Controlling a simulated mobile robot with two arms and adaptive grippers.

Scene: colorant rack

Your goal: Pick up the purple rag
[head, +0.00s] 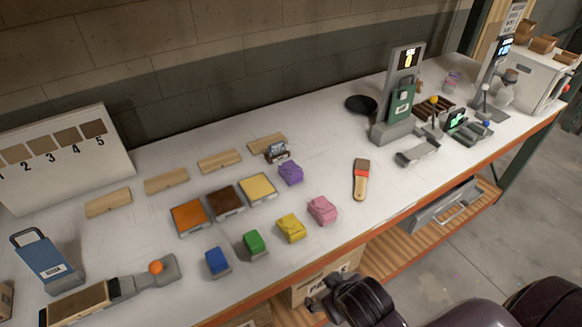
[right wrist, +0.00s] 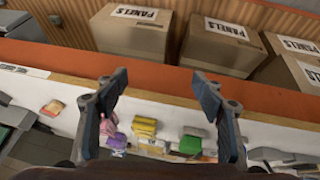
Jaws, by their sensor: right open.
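The purple rag (head: 291,173) is a small folded cloth on the white bench, behind the pink rag (head: 322,210) and right of the yellow tray. My right gripper (head: 322,300) is off the bench's front edge, at the bottom of the head view. In the right wrist view my right gripper (right wrist: 158,92) is open, with nothing between its fingers. The purple rag is well away from it. My left gripper is not in view.
Yellow (head: 291,227), green (head: 254,242) and blue (head: 216,261) rags line the bench front. Orange (head: 189,217), brown (head: 224,202) and yellow (head: 257,188) trays stand behind them. A brush (head: 361,180) lies to the right. Boxes (right wrist: 135,30) sit on the shelf below.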

